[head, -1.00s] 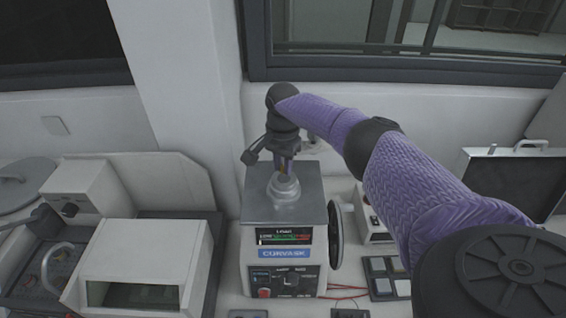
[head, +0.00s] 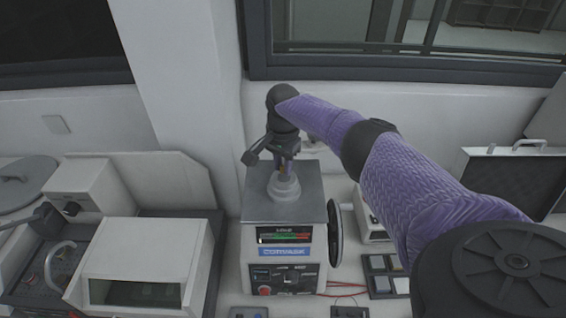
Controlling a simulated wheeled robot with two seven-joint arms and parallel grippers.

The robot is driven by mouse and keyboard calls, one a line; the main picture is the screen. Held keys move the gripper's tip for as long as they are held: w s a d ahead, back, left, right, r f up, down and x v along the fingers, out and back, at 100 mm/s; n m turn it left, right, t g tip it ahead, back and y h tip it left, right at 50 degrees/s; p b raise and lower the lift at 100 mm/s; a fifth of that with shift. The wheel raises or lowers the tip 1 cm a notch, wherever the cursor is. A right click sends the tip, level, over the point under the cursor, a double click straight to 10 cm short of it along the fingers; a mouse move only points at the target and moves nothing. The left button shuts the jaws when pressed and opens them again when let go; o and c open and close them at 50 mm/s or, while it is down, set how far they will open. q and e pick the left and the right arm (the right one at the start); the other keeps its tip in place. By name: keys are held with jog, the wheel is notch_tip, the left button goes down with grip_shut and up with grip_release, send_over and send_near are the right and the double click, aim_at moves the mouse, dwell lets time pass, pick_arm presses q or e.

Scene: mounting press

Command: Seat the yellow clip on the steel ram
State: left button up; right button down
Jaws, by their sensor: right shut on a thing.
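The mounting press (head: 285,245) stands in the middle of the bench, with a grey top and a front panel with a display. The steel ram (head: 284,187) rises from its top plate. My right gripper (head: 284,165) reaches in from the right and points down directly above the ram. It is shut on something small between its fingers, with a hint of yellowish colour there. I take this to be the yellow clip, but it is too small and too covered to make out. I cannot tell whether it touches the ram. My left gripper is out of view.
A white boxy machine (head: 150,255) with a dark window stands left of the press. A black handwheel (head: 335,235) is on the press's right side. An open case (head: 515,180) and a tray of grey squares (head: 386,275) lie to the right.

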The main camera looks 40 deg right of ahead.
jog(key=shift+f, duration=0.15)
dwell(0.5)
jog(key=shift+f, duration=0.25)
jog(key=shift+f, duration=0.55)
dwell(0.7)
jog(key=shift+c, duration=0.3)
grip_release()
dwell(0.5)
